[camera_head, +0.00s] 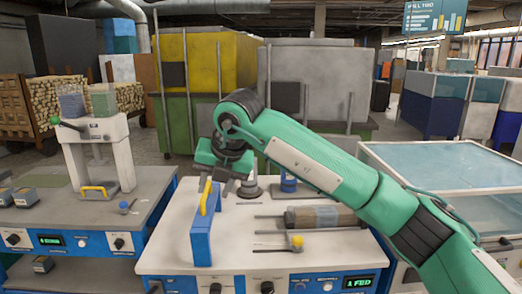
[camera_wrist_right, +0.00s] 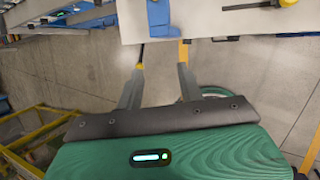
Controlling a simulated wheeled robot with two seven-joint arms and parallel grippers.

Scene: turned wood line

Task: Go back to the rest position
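My right gripper (camera_head: 226,186) hangs from the green arm over the front worktable (camera_head: 180,236), beside the upright blue piece with a yellow strip (camera_head: 201,240). In the right wrist view its two grey fingers (camera_wrist_right: 161,72) stand apart with a gap between them. I see nothing held in that gap. The table's pale edge (camera_wrist_right: 215,25) and a blue part (camera_wrist_right: 158,16) lie beyond the fingertips. My left arm and left gripper are not in view.
A grey-brown cylinder (camera_head: 318,217), thin rods and a yellow-ended tool (camera_head: 296,242) lie on the worktable. A white press (camera_head: 100,150) stands on the left bench. A glass-topped cabinet (camera_head: 440,165) is at right, behind my arm. Bare floor shows left of the worktable.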

